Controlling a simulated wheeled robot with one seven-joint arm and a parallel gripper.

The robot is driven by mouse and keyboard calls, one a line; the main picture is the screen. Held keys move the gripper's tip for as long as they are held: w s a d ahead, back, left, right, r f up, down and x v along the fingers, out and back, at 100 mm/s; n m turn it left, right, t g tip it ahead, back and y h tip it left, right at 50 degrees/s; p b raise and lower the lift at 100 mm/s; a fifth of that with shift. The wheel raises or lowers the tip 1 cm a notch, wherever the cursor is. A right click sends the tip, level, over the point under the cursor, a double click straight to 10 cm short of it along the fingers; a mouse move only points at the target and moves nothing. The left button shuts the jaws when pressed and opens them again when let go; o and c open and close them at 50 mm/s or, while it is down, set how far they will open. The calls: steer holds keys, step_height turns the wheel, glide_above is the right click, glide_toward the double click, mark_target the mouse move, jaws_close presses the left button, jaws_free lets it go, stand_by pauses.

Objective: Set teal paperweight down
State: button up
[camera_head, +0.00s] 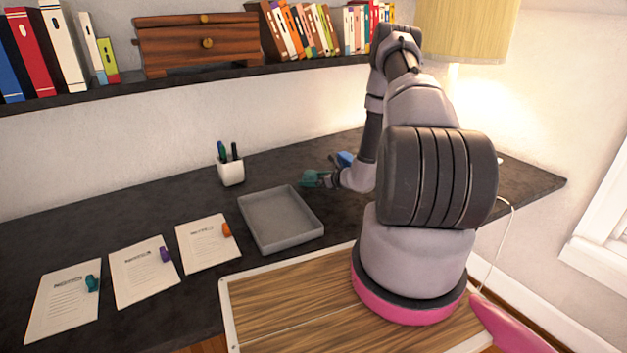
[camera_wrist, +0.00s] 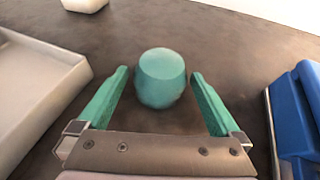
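A rounded teal paperweight (camera_wrist: 161,80) with a flat top stands on the dark desk in the wrist view. My gripper (camera_wrist: 160,74) is open, with its teal fingers on either side of it and a visible gap on both sides. In the head view my gripper (camera_head: 312,179) is low over the desk, right of the grey tray; the paperweight cannot be told apart from the teal fingers there. Another small teal piece (camera_head: 92,283) lies on the leftmost paper (camera_head: 62,305).
The grey tray (camera_head: 278,243) also shows in the wrist view (camera_wrist: 12,68). A blue object (camera_wrist: 296,122) is close on the gripper's right. A white pen cup (camera_head: 231,172) stands behind the tray. Papers with purple (camera_head: 165,254) and orange (camera_head: 226,229) pieces lie left. A shelf (camera_head: 180,86) is above.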

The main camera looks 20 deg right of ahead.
steer(key=v, duration=1.2)
steer(key=a+r+n+g+y, duration=0.1)
steer(key=a+r+n+y, duration=0.1)
steer(key=a+r+n, duration=0.45)
steer(key=a+r+n+g+y, duration=0.1)
steer(key=a+r+g+y, duration=0.15)
steer(key=r, duration=0.65)
steer(key=s+a+r+n+g, duration=0.2)
steer(key=s+a+r+n, duration=0.15)
steer(key=r, duration=0.25)
steer(key=s+a+r+n+g, duration=0.25)
steer(key=a+r+n, duration=0.2)
steer(key=r, duration=0.25)
steer(key=s+r+n+t+h, duration=0.3)
steer(key=s+r+n+h, duration=0.5)
steer(key=s+r, duration=0.8)
steer(key=s+n, duration=0.3)
steer(key=s, duration=0.1)
steer(key=shift+d+r, duration=0.25)
steer(key=shift+d, duration=0.05)
steer(key=shift+n, duration=0.25)
